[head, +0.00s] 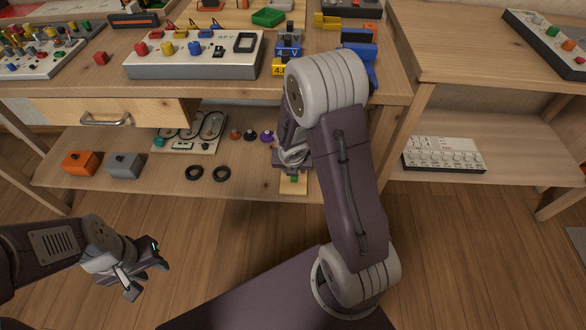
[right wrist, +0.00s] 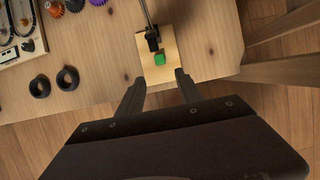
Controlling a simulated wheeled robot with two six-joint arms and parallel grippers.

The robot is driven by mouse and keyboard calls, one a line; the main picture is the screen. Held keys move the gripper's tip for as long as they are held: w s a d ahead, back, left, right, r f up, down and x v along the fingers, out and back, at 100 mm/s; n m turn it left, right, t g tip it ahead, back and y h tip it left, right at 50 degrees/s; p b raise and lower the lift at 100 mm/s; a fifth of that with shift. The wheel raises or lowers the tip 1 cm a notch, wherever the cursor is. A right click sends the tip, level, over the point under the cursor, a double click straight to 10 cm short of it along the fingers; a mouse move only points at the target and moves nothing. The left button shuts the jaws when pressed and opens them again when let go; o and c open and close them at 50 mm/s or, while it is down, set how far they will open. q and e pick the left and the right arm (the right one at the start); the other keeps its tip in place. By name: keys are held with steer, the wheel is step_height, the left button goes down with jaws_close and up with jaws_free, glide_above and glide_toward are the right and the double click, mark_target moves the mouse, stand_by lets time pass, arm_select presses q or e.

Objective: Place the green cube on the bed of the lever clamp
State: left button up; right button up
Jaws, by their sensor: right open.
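The green cube (right wrist: 151,79) rests on the pale wooden bed (right wrist: 183,68) of the lever clamp in the right wrist view. The clamp's metal lever with a black tip (right wrist: 152,40) reaches over the bed, just beyond the cube. My right gripper (right wrist: 158,87) is open, its two fingers apart on either side of the cube's near side, not closed on it. In the head view the cube (head: 294,178) and bed (head: 293,188) show on the lower shelf below my right arm, which hides much of the clamp. My left gripper (head: 147,275) is open and empty, low at the left.
The lower shelf (head: 250,182) also holds two black rings (head: 208,173), orange (head: 79,163) and grey (head: 124,165) boxes, and a board with loops (head: 190,132). The tabletop above is crowded. In the wrist view, bare shelf lies left of the clamp; the shelf edge is near.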

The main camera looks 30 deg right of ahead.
steer(key=s+a+r+m+g, duration=0.1)
steer(key=s+a+r+m, duration=0.1)
steer(key=m, duration=0.8)
steer(key=s+a+r+m+y, duration=0.1)
steer(key=s+a+r+m, duration=0.1)
steer(key=s+m, duration=0.5)
steer(key=s+a+r+m+g+y, duration=0.1)
steer(key=s+a+r+m, duration=0.2)
steer(key=m, duration=1)
steer(key=shift+s+a+g, duration=0.3)
steer(key=shift+s+a, duration=0.55)
steer(key=shift+s, duration=0.35)
step_height(320, 180, up, 44)
steer(key=p, duration=4.3)
steer(key=shift+f+p, duration=0.25)
steer(key=shift+p, duration=0.05)
